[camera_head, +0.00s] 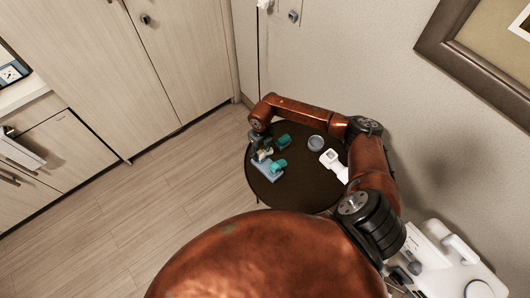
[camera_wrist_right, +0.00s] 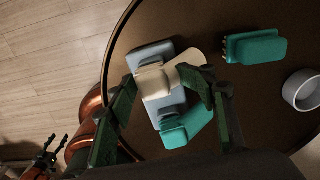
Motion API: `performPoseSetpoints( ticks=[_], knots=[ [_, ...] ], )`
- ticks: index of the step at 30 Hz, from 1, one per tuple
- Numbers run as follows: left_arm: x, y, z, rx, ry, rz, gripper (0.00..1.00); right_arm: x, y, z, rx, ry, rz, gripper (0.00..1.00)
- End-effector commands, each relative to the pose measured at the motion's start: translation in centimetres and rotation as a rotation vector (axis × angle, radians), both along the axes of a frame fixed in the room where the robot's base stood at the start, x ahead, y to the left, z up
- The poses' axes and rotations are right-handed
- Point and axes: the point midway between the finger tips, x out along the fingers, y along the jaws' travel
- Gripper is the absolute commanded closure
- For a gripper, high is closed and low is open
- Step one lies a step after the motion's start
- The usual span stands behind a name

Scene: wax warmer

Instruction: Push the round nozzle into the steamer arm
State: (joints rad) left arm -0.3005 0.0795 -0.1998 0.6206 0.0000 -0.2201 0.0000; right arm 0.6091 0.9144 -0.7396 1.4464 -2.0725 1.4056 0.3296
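My right gripper (camera_wrist_right: 155,76) reaches down over the left part of the table. Its two fingers lean inward on both sides of a cream piece (camera_wrist_right: 153,83), which looks like the nozzle, and appear shut on it. The gripper also shows in the head view (camera_head: 261,143). The cream piece overlaps a blue-grey block (camera_wrist_right: 153,54) with a teal part (camera_wrist_right: 188,127) beside it; I cannot tell whether they touch. I cannot tell which part is the steamer arm. My left gripper (camera_wrist_right: 55,144) shows small at lower left in the wrist view, fingers apart, apparently empty.
A teal brush-like piece (camera_wrist_right: 256,47) and a grey round cup (camera_wrist_right: 302,90) stand right of the gripper. A white device (camera_head: 332,160) lies at the right of the round dark table (camera_head: 312,196). A larger white appliance (camera_head: 450,262) is at lower right.

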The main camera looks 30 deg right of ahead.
Motion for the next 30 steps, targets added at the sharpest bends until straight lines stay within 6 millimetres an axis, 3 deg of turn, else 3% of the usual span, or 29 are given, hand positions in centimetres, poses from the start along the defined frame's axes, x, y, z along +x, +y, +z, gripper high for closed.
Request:
performPoseSetpoints(
  ticks=[30],
  knots=[
    [0.1,0.0,0.3,0.0,-0.001,-0.001,0.5,-0.3,1.5,0.0,0.002,0.001,0.0,0.58]
  ],
)
